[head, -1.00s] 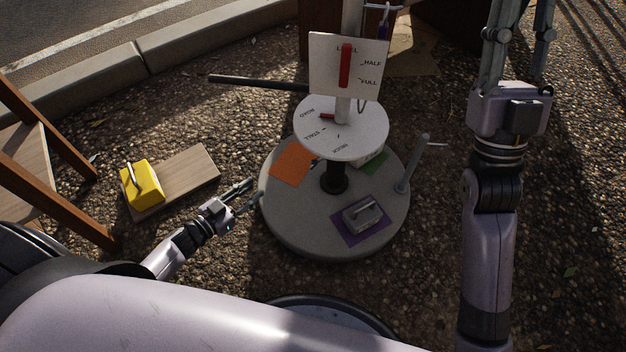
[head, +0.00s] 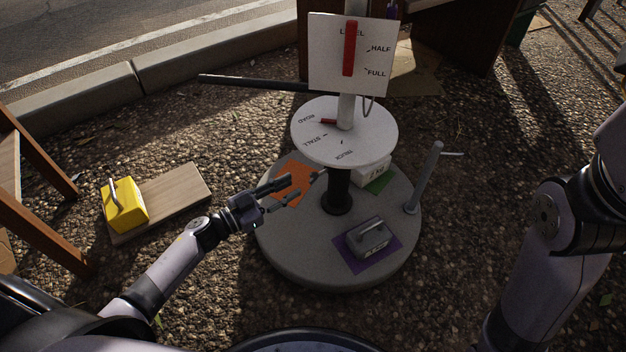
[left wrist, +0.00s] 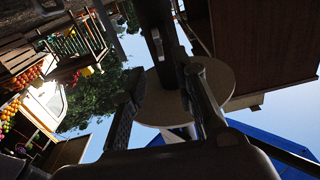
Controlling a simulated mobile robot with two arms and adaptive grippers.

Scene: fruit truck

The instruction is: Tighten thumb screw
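A round grey base (head: 290,258) carries a dark lower post (head: 337,190) and a round white dial (head: 370,128) marked ROAD, STALL and TRUCK. A small dark knob with a short stem (head: 318,175) sticks out left of the post under the dial. It may be the thumb screw; it is too small to be sure. My left gripper (head: 294,188) is open and empty, left of this knob and above the orange patch, fingers pointing right toward the post. In the left wrist view the dial (left wrist: 232,85) shows beyond the spread fingers (left wrist: 165,95). My right gripper is out of view.
A white sign with a red lever (head: 349,50) stands above the dial; a dark bar (head: 250,82) reaches left. A grey weight (head: 368,238) and an upright grey rod (head: 425,178) stand on the base. A yellow weight (head: 128,207) sits on a board (head: 180,190) at left.

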